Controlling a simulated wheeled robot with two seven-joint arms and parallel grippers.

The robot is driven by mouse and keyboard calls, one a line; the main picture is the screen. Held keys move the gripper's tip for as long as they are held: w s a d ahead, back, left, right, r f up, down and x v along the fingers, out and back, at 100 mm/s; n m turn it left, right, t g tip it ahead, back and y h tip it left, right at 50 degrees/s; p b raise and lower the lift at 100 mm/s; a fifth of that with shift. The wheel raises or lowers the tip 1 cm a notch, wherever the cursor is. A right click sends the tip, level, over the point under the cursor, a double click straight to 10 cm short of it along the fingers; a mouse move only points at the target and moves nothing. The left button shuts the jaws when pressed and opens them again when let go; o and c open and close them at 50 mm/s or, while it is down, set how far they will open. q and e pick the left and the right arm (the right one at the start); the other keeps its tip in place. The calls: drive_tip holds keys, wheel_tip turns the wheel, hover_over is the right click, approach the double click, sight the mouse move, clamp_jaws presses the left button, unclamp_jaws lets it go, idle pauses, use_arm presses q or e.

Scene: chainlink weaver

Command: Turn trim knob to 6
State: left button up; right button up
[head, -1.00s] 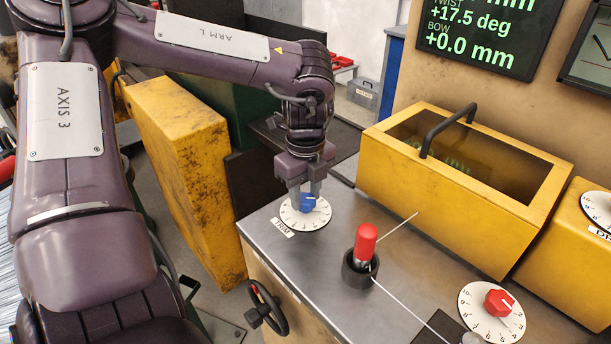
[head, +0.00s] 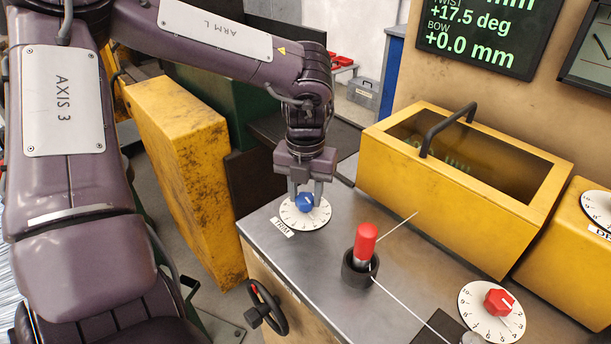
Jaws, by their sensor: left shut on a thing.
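The trim knob (head: 306,203) is blue with a white pointer line. It sits at the middle of a white numbered dial (head: 292,219) labelled TRIM, at the left back of the metal bench top. My left gripper (head: 305,198) comes down from above and is shut on the knob, one finger on each side. The dial's numbers are too small to read surely, and the gripper hides its far part. My right gripper is not in view.
A red-handled lever (head: 365,239) in a black socket stands right of the dial, with thin rods beside it. A red knob (head: 498,302) on another dial is at lower right. A yellow windowed box (head: 450,225) stands behind. A black handwheel (head: 268,307) is on the bench front.

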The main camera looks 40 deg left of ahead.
sight(306, 197)
use_arm(q)
drive_tip(key=m, duration=0.5)
drive_tip(key=shift+m, duration=0.3)
drive_tip(key=m, duration=0.5)
drive_tip(key=shift+m+p, duration=0.3)
drive_tip(key=shift+m, duration=0.1)
drive_tip(key=o, duration=1)
drive_tip(key=shift+r, duration=0.1)
wheel_tip(306, 197, up, 8)
drive_tip(key=shift+f, duration=0.15)
